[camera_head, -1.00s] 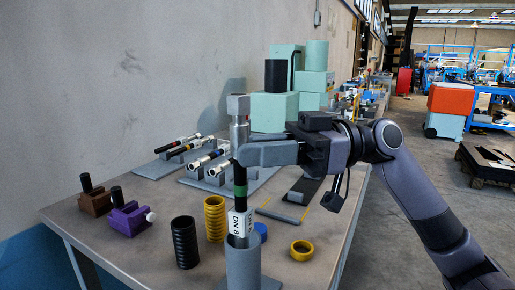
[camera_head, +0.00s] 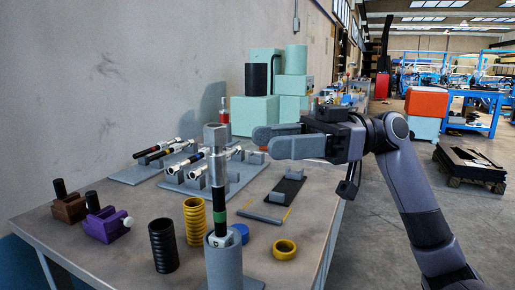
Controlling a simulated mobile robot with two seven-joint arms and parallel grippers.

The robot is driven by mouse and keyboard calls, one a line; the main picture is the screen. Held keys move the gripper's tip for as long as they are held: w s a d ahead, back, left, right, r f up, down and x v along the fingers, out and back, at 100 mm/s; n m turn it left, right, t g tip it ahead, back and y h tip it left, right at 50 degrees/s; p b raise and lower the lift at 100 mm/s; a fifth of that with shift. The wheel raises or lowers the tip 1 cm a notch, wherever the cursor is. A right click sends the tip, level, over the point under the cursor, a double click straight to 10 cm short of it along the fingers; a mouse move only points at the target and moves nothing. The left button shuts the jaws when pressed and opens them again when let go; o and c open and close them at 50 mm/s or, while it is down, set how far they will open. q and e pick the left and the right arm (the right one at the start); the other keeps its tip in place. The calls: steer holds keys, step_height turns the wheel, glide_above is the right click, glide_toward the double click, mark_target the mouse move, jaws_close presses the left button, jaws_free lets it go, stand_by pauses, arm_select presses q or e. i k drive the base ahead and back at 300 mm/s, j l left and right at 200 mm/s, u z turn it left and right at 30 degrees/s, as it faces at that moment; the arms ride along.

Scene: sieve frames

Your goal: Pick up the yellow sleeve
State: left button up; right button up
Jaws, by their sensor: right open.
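The yellow sleeve (camera_head: 195,221), a ribbed upright tube, stands on the table just right of a black ribbed sleeve (camera_head: 163,245). My right gripper (camera_head: 262,141) is open and empty, above the table, up and to the right of the yellow sleeve and apart from the tool. My left gripper is not in view.
A yellow ring (camera_head: 285,249) and a blue cap (camera_head: 240,233) lie right of the sleeve. Purple (camera_head: 106,224) and brown (camera_head: 69,208) blocks stand left. Racks of tools (camera_head: 207,173) and teal boxes (camera_head: 254,115) are behind. A dark tray (camera_head: 282,190) lies below the gripper.

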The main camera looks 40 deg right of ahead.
mark_target(194, 210)
steer(key=k+l, duration=0.1)
steer(key=l, duration=0.25)
steer(key=k+l, duration=0.1)
steer(key=l, duration=0.25)
steer(key=k+l, duration=0.1)
steer(key=l, duration=0.25)
steer(key=k+l, duration=0.1)
steer(key=l, duration=0.25)
